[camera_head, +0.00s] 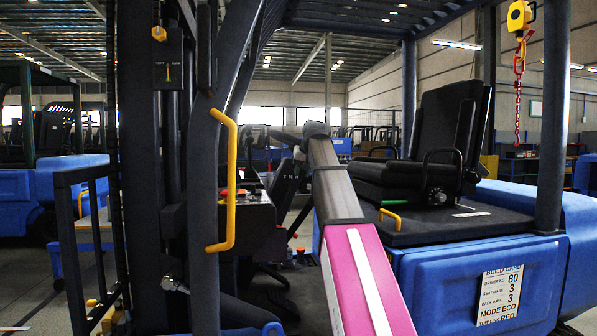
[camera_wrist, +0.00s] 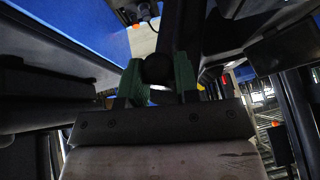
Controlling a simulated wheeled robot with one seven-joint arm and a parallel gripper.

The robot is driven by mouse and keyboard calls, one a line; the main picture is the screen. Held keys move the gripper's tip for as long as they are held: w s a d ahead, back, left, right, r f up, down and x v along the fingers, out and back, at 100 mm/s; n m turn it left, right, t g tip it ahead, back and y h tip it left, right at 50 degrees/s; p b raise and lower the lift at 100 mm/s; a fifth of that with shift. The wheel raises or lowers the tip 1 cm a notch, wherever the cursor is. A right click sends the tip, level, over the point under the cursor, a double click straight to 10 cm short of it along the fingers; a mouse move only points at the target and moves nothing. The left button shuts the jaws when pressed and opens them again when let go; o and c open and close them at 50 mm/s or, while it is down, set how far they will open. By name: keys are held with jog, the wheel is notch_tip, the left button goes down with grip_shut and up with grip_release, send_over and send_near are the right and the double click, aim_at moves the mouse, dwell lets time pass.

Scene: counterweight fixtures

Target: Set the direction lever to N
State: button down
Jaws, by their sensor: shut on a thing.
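The direction lever shows in the wrist view as a dark round knob (camera_wrist: 157,69) on a dark stem. My gripper (camera_wrist: 158,80) has its two green-padded fingers on either side of the knob, shut on it. In the head view my arm reaches into the forklift cab, and its far end and the gripper are hidden or too small to make out. Small pale letters, one of which looks like N, show on the dark console (camera_head: 289,178) beside my arm. Which letter the lever stands at, I cannot tell.
A yellow grab handle (camera_head: 232,180) on the dark cab post stands left of my arm. The black seat (camera_head: 430,150) is to the right, above the blue body (camera_head: 440,285) with a build card (camera_head: 500,293). A red chain (camera_head: 517,95) hangs from a yellow hoist at upper right.

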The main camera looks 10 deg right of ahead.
jog(key=c, duration=0.8)
grip_release()
jog(key=shift+c, duration=0.2)
jog(key=v, duration=1)
jog(key=shift+s+r, duration=0.2)
jog(key=shift+r, duration=0.15)
jog(key=shift+s+d, duration=0.1)
